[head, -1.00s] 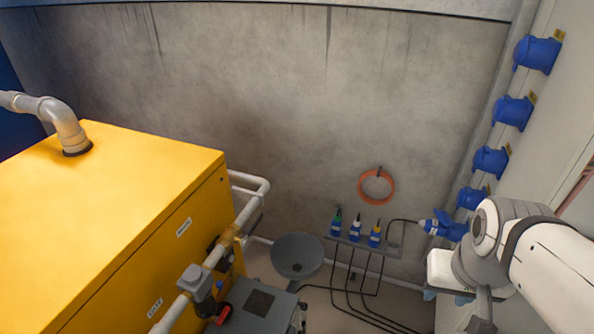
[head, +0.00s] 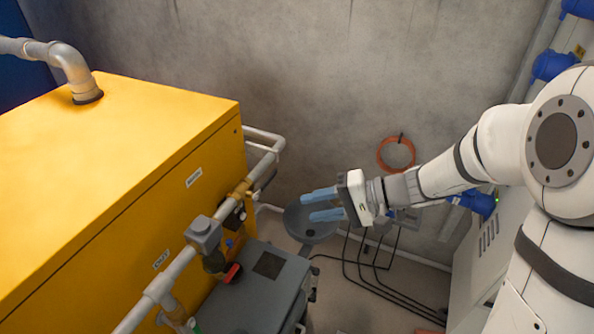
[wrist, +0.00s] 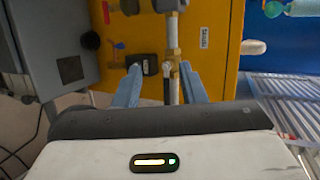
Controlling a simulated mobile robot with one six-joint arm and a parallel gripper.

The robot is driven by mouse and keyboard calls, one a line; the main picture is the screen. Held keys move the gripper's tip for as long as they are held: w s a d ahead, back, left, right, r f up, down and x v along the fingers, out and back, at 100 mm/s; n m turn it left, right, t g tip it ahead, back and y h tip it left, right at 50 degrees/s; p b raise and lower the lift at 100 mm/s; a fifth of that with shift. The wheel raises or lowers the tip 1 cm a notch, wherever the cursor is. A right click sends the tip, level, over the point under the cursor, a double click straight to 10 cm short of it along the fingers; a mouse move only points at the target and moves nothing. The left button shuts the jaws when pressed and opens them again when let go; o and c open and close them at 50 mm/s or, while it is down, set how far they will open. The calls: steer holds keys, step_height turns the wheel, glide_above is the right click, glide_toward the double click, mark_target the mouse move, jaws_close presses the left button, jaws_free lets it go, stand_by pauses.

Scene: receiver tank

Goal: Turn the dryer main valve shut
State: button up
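The yellow dryer cabinet (head: 110,170) has pipework along its right face. I cannot tell from a label which fitting is the main valve. A brass fitting (head: 242,190) sits on the pipe near the far label; it also shows in the wrist view (wrist: 172,53), with a dark lever (wrist: 167,86) below it. A red handle (head: 232,272) sits lower on the nearer pipework, with a small blue handle (head: 229,243) beside it. My gripper (head: 307,206) is open and empty, its blue fingers pointing left toward the pipes. In the wrist view, the fingers (wrist: 160,67) appear either side of the lever; contact is not clear.
A grey box unit (head: 258,295) stands beside the cabinet at the front. A round grey basin (head: 300,222) is behind my fingers. Black cables (head: 365,275) run over the floor. An orange hose coil (head: 396,154) hangs on the concrete wall. Blue sockets line the right wall.

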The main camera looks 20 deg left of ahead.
mark_target(271, 179)
steer(key=w+a+f+m+t+y+b, duration=0.2)
steer(key=w+a+f+t+y, duration=0.25)
steer(key=w+a+f, duration=0.35)
steer(key=a, duration=0.2)
steer(key=w+a+r, duration=0.1)
steer(key=a, duration=0.1)
steer(key=w+a, duration=0.1)
steer(key=a, duration=0.1)
steer(key=shift+w+a+r, duration=0.15)
steer(key=shift+a+r, duration=0.1)
jaws_close()
